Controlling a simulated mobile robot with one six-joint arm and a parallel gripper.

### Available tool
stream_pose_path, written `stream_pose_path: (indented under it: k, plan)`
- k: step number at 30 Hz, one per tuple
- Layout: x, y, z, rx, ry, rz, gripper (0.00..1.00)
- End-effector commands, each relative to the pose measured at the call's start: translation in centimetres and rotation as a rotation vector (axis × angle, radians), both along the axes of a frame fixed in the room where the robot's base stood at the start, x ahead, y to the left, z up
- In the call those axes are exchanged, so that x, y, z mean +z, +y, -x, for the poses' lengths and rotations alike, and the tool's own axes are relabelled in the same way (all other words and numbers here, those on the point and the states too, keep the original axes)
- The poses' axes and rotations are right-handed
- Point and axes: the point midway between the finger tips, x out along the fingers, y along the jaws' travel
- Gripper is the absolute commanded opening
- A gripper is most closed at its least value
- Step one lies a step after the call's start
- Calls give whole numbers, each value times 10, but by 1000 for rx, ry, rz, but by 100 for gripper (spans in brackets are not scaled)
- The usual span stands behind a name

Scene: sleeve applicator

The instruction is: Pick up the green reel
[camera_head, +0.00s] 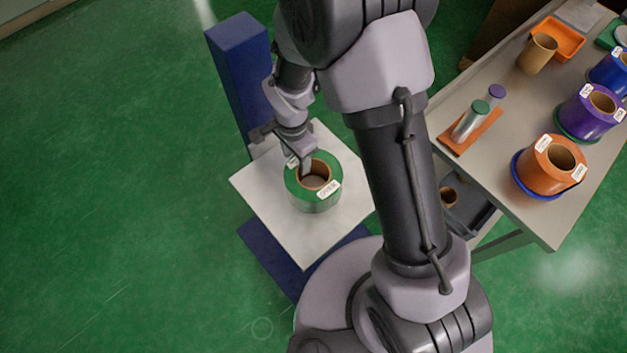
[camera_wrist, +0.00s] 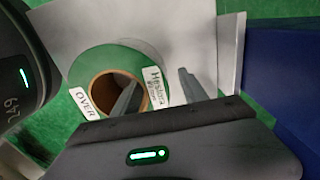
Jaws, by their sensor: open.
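The green reel (camera_head: 315,200) stands upright on a white square platform (camera_head: 277,231), with its brown core opening facing up and a white label on its rim. In the wrist view the green reel (camera_wrist: 99,66) shows two white labels, one reading "OVER". My gripper (camera_head: 303,165) is at the reel's far edge in the head view. In the wrist view my gripper (camera_wrist: 158,88) is open, with one finger over the core opening and the other outside the reel's right side, so the reel's wall lies between them. I cannot tell whether the fingers touch it.
A blue column (camera_head: 238,75) rises behind the platform. At right, a grey table (camera_head: 540,205) holds an orange reel (camera_head: 550,172), a purple reel (camera_head: 585,115), a blue reel (camera_head: 605,75), an orange tray (camera_head: 560,38) and small cylinders. Green floor at left is clear.

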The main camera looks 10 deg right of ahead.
Motion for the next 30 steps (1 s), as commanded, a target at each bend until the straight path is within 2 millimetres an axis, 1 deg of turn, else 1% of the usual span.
stream_pose_path:
  k: [2,6,8,10,14,15,17,18,22,23,30]
  plan:
    - [-10,-2,1,-1,2,0,51]
    - [-39,-8,5,-1,2,0,51]
    - [-50,-7,5,-1,3,1,51]
    - [-53,-7,4,-1,0,0,51]
    - [-50,-7,4,-1,0,0,51]
    - [-50,-7,4,-1,0,0,47]
    - [-50,-7,4,-1,0,0,35]
    - [-50,-7,4,-1,0,0,27]
    - [-50,-7,4,-1,0,0,2]
    - [-50,-7,4,-1,0,0,0]
    - [-50,-7,4,0,0,0,0]
